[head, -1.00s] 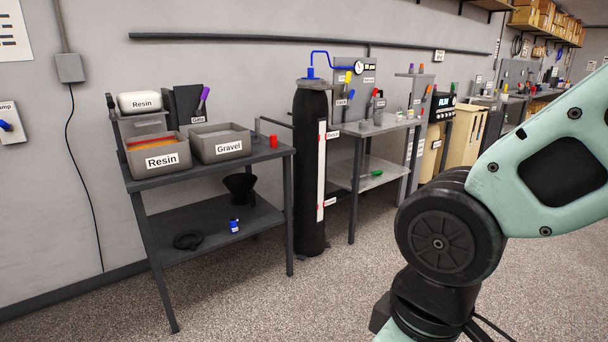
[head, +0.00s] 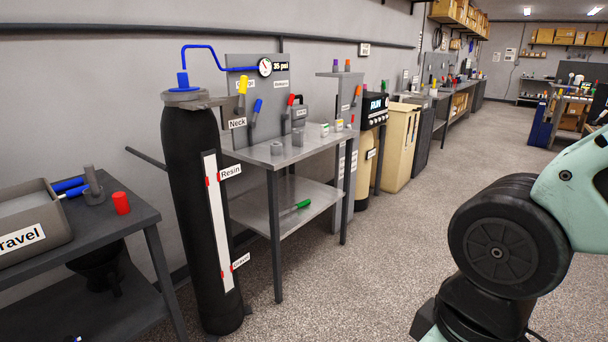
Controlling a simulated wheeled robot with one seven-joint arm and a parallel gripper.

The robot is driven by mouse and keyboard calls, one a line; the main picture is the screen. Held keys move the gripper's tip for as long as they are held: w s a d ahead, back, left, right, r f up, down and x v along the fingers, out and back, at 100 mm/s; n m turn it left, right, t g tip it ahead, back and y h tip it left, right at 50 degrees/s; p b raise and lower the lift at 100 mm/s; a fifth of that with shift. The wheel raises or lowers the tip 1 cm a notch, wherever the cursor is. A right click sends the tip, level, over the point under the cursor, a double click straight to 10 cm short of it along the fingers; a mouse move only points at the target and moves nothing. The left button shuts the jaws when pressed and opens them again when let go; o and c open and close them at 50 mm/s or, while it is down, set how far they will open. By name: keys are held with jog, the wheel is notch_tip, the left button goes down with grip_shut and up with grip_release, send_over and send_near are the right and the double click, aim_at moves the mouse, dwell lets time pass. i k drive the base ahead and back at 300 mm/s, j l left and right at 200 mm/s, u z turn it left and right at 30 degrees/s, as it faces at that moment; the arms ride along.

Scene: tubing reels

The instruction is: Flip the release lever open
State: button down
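Several levers with coloured handles show in the head view, and I cannot tell which is the release lever. A yellow-handled lever (head: 242,86), a blue-handled lever (head: 257,106) and a red-handled lever (head: 290,101) stand at the grey panel (head: 270,75) behind the metal workbench (head: 275,155). The "Neck" label (head: 237,123) is near the yellow one; other panel labels are too small to read. My gripper is not in view; only part of my arm shows at the right.
A tall black tank (head: 192,200) with a blue pipe (head: 210,47) stands left of the workbench. A dark table (head: 140,217) with a gravel bin (head: 28,235) is at the near left. A beige cabinet (head: 399,148) stands farther back. Open floor (head: 370,260) lies in front.

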aim_at(286, 116)
jog(key=i+u, duration=0.15)
jog(key=i, duration=0.35)
jog(key=i+l+u, duration=0.15)
jog(key=i, duration=0.35)
jog(key=i+l+u, duration=0.15)
jog(key=i, duration=0.3)
jog(key=i+l+u, duration=0.15)
jog(key=i, duration=0.35)
jog(key=i+l+u, duration=0.95)
jog(key=i+l, duration=0.15)
jog(key=l, duration=0.2)
